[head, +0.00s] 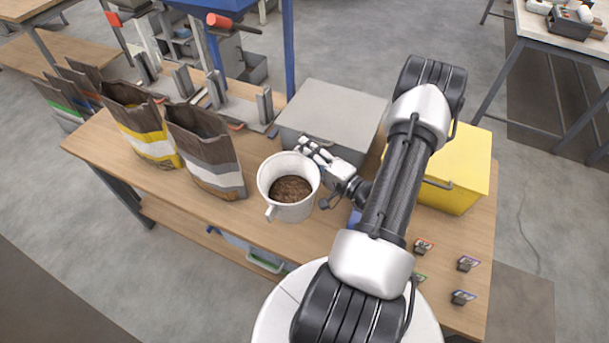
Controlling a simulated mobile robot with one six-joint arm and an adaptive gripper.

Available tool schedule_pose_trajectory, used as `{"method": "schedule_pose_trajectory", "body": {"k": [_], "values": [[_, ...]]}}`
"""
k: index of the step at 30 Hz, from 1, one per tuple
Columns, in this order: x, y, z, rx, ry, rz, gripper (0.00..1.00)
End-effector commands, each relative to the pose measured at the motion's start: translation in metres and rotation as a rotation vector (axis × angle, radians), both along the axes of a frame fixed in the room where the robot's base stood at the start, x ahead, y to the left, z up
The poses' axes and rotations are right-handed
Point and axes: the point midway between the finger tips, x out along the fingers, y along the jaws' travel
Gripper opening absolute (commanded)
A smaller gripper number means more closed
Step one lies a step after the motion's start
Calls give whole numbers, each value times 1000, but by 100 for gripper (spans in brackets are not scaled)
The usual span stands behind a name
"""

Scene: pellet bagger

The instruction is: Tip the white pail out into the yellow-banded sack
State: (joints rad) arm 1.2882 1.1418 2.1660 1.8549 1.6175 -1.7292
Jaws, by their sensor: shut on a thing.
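The white pail (289,209) is upright, with brown pellets (290,188) inside. My gripper (314,152) is shut on the pail at its rim, on the back right side. The yellow-banded sack (150,143) stands open-topped on the wooden bench at the left, apart from the pail. A white-banded sack (218,179) stands between it and the pail. I cannot tell whether the pail touches the bench, since its underside is hidden.
A grey box (333,103) stands behind the pail and a yellow box (463,173) is to the right. Sacks with green (64,112) and other bands stand at the far left. Small labelled tags (468,263) lie at the bench's right. Bare wooden bench (262,145) lies between white-banded sack and grey box.

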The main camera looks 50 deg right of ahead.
Motion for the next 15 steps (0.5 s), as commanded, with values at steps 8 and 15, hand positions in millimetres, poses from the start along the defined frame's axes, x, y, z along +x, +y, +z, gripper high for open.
{"method": "schedule_pose_trajectory", "body": {"k": [8,15], "values": [[0,0,-33,-1,-2,0,15],[0,0,-63,0,-1,0,15]]}}
